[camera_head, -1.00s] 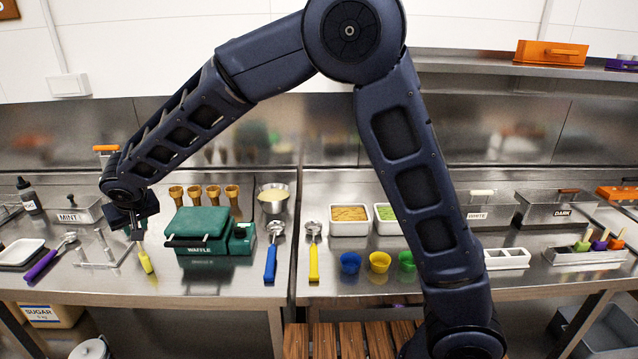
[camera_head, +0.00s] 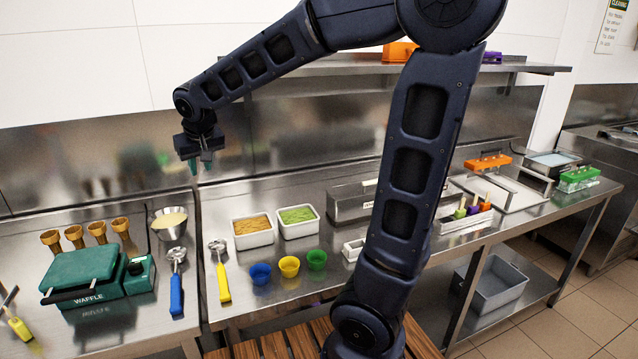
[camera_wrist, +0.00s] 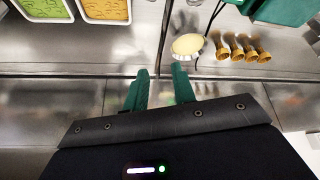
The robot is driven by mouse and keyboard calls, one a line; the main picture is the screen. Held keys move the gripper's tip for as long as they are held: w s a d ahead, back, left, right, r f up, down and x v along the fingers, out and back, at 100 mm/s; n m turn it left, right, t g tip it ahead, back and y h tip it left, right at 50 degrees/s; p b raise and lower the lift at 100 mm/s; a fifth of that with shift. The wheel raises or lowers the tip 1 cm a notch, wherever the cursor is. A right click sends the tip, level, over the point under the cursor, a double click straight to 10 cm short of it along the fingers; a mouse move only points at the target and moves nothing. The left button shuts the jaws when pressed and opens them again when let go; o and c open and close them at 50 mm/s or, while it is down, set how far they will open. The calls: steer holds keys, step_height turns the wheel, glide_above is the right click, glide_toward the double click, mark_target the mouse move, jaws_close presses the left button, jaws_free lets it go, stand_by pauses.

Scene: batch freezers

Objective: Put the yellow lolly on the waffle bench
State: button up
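A yellow piece with a thin grey end (camera_head: 18,328) lies on the steel bench left of the green waffle maker (camera_head: 85,277). It is at the frame's left edge, and I cannot tell for sure whether it is the yellow lolly or a tool. My gripper (camera_head: 203,166) is raised above the benches, in front of the steel back wall. In the wrist view its two green fingers (camera_wrist: 160,88) stand apart with nothing between them.
Cones (camera_head: 78,237), a cream bowl (camera_head: 170,223) and a blue-handled scoop (camera_head: 176,290) surround the waffle maker. A yellow-handled scoop (camera_head: 222,283), topping trays (camera_head: 253,231) and small cups (camera_head: 289,266) stand on the bench to its right. A shelf (camera_head: 340,66) runs above.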

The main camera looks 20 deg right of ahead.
steer(key=s+d+m+h, duration=0.1)
steer(key=s+d, duration=0.2)
steer(key=d, duration=0.6)
steer(key=s+d+m, duration=0.1)
steer(key=s+d, duration=0.3)
steer(key=d, duration=0.6)
steer(key=s+d+f+m, duration=0.2)
steer(key=s+d, duration=0.7)
steer(key=s, duration=0.1)
steer(key=shift+s+f+g, duration=0.15)
steer(key=shift+s+g, duration=0.15)
steer(key=shift+s, duration=0.1)
